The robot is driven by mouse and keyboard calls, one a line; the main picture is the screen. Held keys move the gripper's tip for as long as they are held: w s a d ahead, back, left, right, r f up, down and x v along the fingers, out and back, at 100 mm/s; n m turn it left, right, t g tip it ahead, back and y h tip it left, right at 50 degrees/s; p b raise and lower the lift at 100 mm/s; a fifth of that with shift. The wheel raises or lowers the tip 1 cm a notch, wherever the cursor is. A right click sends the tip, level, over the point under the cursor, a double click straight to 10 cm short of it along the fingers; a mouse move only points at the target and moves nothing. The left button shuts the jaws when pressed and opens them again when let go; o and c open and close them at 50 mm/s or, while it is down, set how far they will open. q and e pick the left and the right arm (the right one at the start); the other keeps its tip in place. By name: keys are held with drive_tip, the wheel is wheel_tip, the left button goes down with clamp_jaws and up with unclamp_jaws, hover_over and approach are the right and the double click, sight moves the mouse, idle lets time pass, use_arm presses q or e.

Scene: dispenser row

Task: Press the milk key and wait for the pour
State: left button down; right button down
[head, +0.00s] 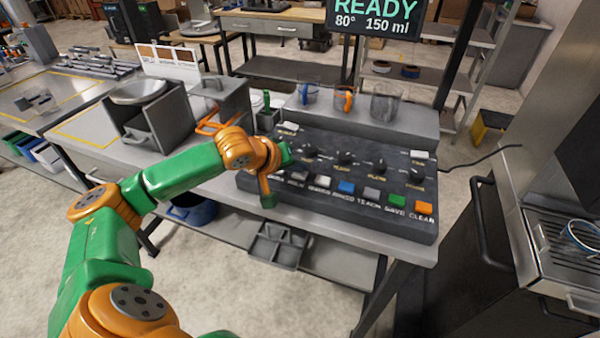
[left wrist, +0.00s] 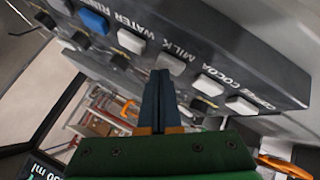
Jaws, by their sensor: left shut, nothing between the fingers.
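The dark dispenser panel (head: 330,205) lies across the bench with a row of labelled keys and knobs. The grey milk key (left wrist: 172,64) sits between the white water key (left wrist: 130,41) and the white cocoa key (left wrist: 208,85) in the left wrist view. My left gripper (left wrist: 160,74) is shut and empty, its dark fingertips right beside the milk key; I cannot tell whether they touch it. In the head view my left gripper (head: 287,158) is over the panel's left part, mostly hidden by the wrist. The display (head: 374,14) reads READY, 80°, 150 ml. My right gripper is out of view.
Clear mugs, one with a blue handle (head: 307,93) and one with an orange handle (head: 344,100), stand behind the panel with a grey jug (head: 385,103). Grey boxes (head: 150,118) stand to the left. A dark machine (head: 470,215) is at the right.

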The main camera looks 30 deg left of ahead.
sight(298, 176)
use_arm(q)
drive_tip(key=shift+f, duration=0.3)
drive_tip(key=shift+r, duration=0.1)
idle(0.4)
drive_tip(key=shift+r+p, duration=0.8)
drive_tip(key=shift+p, duration=0.25)
wheel_tip(298, 176, up, 5)
drive_tip(key=p, duration=0.6)
drive_tip(key=shift+r, duration=0.15)
drive_tip(key=shift+f, duration=0.2)
